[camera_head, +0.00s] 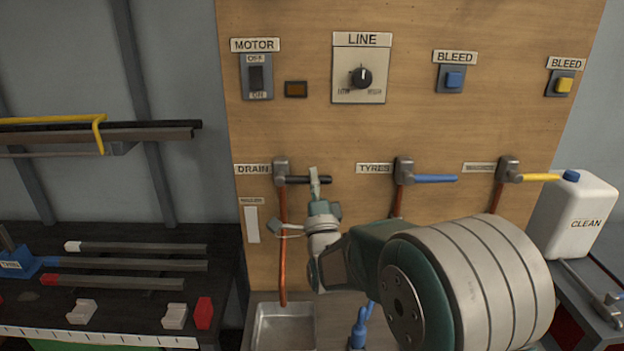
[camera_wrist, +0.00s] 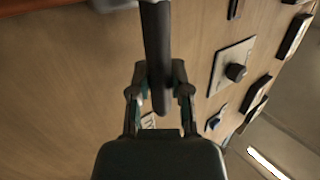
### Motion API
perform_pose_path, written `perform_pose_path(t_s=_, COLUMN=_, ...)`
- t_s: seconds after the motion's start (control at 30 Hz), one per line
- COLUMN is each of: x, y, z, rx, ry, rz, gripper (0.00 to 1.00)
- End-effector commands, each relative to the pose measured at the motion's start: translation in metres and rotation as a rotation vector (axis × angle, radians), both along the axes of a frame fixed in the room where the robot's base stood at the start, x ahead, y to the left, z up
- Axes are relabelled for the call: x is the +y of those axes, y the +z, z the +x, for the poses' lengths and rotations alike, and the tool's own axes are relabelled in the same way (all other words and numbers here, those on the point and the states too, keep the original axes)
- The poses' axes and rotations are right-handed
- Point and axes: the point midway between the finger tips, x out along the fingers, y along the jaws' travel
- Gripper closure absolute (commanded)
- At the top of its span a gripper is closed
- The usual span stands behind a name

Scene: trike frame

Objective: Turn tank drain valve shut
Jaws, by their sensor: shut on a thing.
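The drain valve (camera_head: 281,171) is mounted on the wooden panel next to the DRAIN label. Its black lever handle (camera_head: 300,180) points to the right, about level. An orange-red pipe (camera_head: 283,250) runs down from the valve. My gripper (camera_head: 314,178) is at the right part of the handle, its fingers closed on it. In the wrist view the dark handle (camera_wrist: 157,45) runs between the two fingers of my gripper (camera_wrist: 159,75). The far finger is partly hidden in the head view.
The TYRES valve with a blue lever (camera_head: 435,178) is just to the right, and a valve with a yellow lever (camera_head: 540,177) is farther right. A metal tray (camera_head: 285,326) sits below the drain pipe. A white jug (camera_head: 577,225) stands at the right.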

Motion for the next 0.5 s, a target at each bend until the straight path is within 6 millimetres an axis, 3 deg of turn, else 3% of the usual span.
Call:
perform_pose_path(t_s=0.27, x=-0.0016, y=-0.0070, z=0.0007, rx=0.018, ry=-0.004, rz=-0.001, gripper=1.00)
perform_pose_path(t_s=0.3, x=-0.0016, y=-0.0071, z=0.0007, rx=0.018, ry=-0.004, rz=-0.001, gripper=0.62)
perform_pose_path(t_s=0.37, x=-0.0015, y=-0.0070, z=0.0007, rx=0.018, ry=-0.005, rz=-0.001, gripper=0.39)
perform_pose_path(t_s=0.5, x=-0.0006, y=-0.0050, z=0.0005, rx=0.013, ry=-0.003, rz=-0.001, gripper=0.39)
